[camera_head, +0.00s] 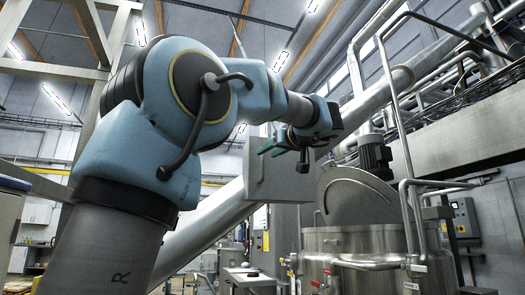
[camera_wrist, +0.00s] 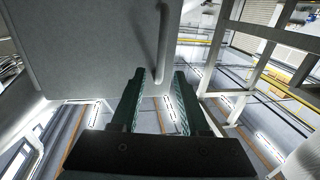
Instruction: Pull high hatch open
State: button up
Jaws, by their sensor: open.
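The high hatch is a flat grey panel (camera_head: 285,175) in the middle of the head view, beside the large pipe. In the wrist view the hatch panel (camera_wrist: 80,50) fills the upper left. A grey bar handle (camera_wrist: 163,45) runs along it near its right edge. My gripper (camera_head: 265,148) is raised at the panel's upper left. In the wrist view my gripper (camera_wrist: 160,76) is open, with a dark green finger on each side. The near end of the handle shows between the fingertips; I cannot tell contact or depth.
A round steel mixer vessel (camera_head: 365,240) with a raised lid (camera_head: 355,198) stands at the lower right. Steel pipes (camera_head: 400,130) rise in front of it. A thick slanting pipe (camera_head: 205,225) passes behind my arm. A control box (camera_head: 462,217) is at the right.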

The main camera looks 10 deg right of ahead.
aim_at(263, 178)
jog(key=shift+p+x, duration=0.9)
jog(key=shift+x, duration=1.4)
grip_shut()
